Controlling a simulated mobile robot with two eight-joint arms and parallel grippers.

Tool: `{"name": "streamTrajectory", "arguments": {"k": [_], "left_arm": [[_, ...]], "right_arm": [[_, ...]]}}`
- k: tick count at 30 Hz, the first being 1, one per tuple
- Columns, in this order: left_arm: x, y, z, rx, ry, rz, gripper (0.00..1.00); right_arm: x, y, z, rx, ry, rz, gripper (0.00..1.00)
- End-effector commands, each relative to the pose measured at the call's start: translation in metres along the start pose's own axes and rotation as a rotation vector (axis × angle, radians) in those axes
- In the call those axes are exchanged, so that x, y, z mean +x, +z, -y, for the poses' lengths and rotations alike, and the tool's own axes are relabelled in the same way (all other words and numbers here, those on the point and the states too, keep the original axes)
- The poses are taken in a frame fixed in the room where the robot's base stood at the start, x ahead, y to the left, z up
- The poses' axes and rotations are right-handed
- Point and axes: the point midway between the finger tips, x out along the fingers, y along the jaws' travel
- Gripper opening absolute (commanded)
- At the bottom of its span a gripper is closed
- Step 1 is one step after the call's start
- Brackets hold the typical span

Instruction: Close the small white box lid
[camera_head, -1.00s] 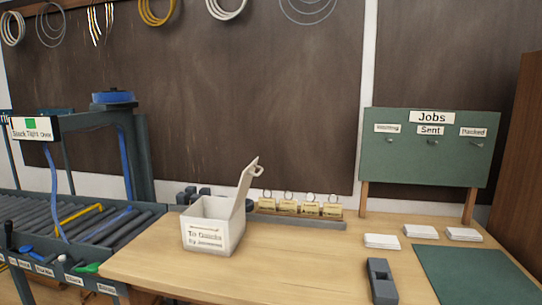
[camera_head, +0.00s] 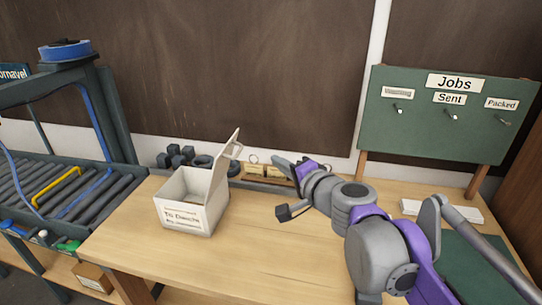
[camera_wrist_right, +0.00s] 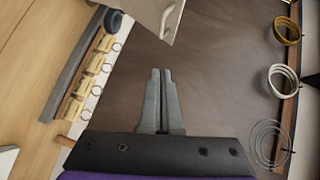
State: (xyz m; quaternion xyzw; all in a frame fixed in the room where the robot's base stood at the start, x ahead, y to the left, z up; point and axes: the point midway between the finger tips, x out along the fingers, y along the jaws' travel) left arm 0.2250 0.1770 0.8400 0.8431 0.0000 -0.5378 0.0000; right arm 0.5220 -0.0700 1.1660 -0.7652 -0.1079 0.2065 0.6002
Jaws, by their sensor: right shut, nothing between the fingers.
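The small white box (camera_head: 190,213) stands on the workbench with a printed label on its front. Its lid (camera_head: 224,160) is open, standing up from the right side and leaning outward, with a loop handle (camera_head: 236,149) near the top. My right gripper (camera_head: 278,163) is to the right of the lid, apart from it. In the right wrist view the right gripper's fingers (camera_wrist_right: 163,72) are together and empty. The lid (camera_wrist_right: 145,12) and its handle (camera_wrist_right: 172,19) show beyond the fingertips at the top of that view. My left gripper is not in view.
A rack of tagged rings (camera_wrist_right: 88,78) lies along the bench's back edge, partly behind my right arm. Dark round pieces (camera_head: 178,156) sit behind the box. A green Jobs board (camera_head: 435,125) stands at the right. The bench front (camera_head: 200,262) is clear.

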Motion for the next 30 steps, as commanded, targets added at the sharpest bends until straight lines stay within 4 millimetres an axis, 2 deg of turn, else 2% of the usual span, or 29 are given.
{"name": "streamTrajectory", "arguments": {"k": [12, 18, 30], "left_arm": [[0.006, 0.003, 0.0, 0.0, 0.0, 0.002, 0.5], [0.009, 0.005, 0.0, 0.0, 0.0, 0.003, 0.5], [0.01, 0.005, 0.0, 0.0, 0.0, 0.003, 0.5]], "right_arm": [[0.087, 0.001, -0.002, -0.001, 0.001, 0.001, 0.0], [0.105, 0.022, -0.001, -0.001, 0.001, 0.003, 0.0], [0.112, 0.029, -0.001, -0.001, 0.001, 0.001, 0.0]]}}
